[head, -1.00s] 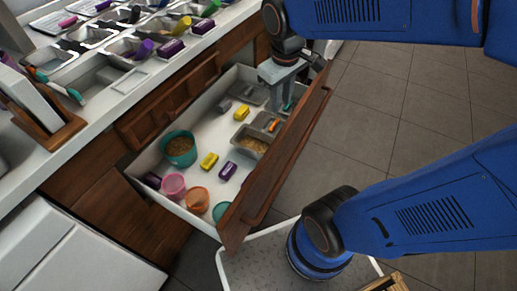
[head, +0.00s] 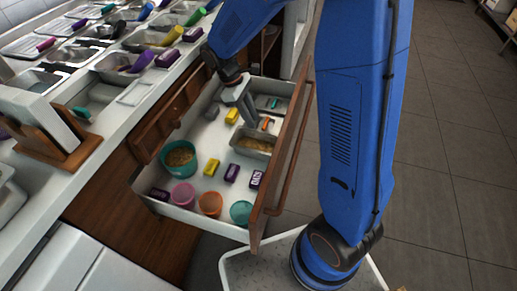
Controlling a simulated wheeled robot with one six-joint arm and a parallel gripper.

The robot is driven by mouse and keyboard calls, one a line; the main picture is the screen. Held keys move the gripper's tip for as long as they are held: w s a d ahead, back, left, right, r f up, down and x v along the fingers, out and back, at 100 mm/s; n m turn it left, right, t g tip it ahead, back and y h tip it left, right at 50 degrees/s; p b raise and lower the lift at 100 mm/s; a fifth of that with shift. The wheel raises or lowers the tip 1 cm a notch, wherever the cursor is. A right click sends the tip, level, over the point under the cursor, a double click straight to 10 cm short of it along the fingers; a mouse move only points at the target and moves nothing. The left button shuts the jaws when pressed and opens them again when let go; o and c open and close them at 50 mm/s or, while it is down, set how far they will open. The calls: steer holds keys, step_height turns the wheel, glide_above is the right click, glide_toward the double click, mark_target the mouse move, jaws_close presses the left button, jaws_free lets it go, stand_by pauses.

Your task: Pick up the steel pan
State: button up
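A steel pan (head: 244,150) with tan crumbly food in it sits in the open drawer, toward its right side. A second, shallower steel pan (head: 270,103) lies farther back in the drawer. My gripper (head: 247,119) points down into the drawer, just behind and above the food-filled pan. Its fingers look apart from that pan's near rim; whether they touch its far rim I cannot tell. The finger gap is too small and hidden to judge.
The open drawer (head: 282,165) also holds a teal bowl (head: 179,159) of food, pink, orange and teal cups, and several yellow and purple boxes. A counter with several topping pans stands at the left. Tiled floor is clear at the right.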

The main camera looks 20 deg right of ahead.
mark_target(259, 133)
steer(key=shift+w+f, duration=0.1)
steer(key=shift+f, duration=0.5)
steer(key=shift+x, duration=3.7)
steer(key=shift+d+r, duration=0.1)
steer(key=shift+d, duration=0.05)
jaws_close()
